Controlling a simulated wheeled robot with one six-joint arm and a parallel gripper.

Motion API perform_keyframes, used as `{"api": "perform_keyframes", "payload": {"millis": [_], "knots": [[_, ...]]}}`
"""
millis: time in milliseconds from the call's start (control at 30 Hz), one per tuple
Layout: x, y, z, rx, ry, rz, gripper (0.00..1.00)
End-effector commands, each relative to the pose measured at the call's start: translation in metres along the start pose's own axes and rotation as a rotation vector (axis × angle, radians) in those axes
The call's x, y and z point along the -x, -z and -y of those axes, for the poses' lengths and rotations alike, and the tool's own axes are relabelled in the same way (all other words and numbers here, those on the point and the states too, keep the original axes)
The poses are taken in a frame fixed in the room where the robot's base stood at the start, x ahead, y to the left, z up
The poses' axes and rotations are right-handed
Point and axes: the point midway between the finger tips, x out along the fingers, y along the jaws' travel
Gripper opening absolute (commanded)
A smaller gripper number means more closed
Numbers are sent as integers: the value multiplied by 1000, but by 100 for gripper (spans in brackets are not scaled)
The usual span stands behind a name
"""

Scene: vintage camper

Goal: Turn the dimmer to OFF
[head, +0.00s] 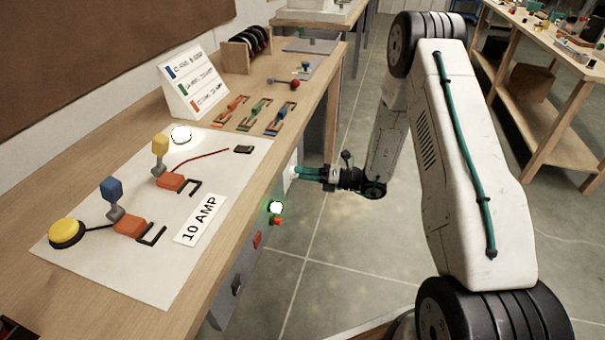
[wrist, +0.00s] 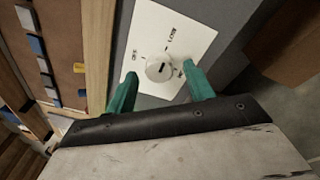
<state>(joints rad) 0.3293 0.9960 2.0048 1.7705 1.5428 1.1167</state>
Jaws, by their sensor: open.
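The dimmer is a round pale knob (wrist: 155,74) on a white plate (wrist: 160,22) on the grey side of the workbench. The plate carries printed labels; OFF is at the left and LOW is at the upper right, with another label partly hidden by the right finger. The knob has a short dark mark; I cannot tell which label it points to. My gripper (wrist: 160,70) is open, with its green fingers on either side of the knob. Contact with the knob cannot be told. In the head view my gripper (head: 297,173) reaches the plate (head: 290,168) from the right.
A green-lit lamp (head: 276,207) and a red button (head: 277,221) sit on the bench side below the plate. The bench top holds a white board (head: 120,270) with switches, a yellow button (head: 66,233) and a 10 AMP label (head: 200,221).

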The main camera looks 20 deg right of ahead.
Motion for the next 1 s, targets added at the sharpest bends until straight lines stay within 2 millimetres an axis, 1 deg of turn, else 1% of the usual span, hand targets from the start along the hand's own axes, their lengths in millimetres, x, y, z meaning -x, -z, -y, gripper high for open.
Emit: {"api": "perform_keyframes", "payload": {"millis": [100,333,367,400,467,500,533,767,1000], "knots": [[-6,0,0,0,0,0,53],[-7,0,0,0,1,0,53],[-7,0,0,0,1,0,50],[-7,0,0,0,1,0,39],[-6,0,0,0,1,0,22],[-6,0,0,1,1,0,11],[-6,0,0,1,1,0,8],[-6,0,0,10,2,0,8],[-6,-1,0,94,9,-4,8]]}}
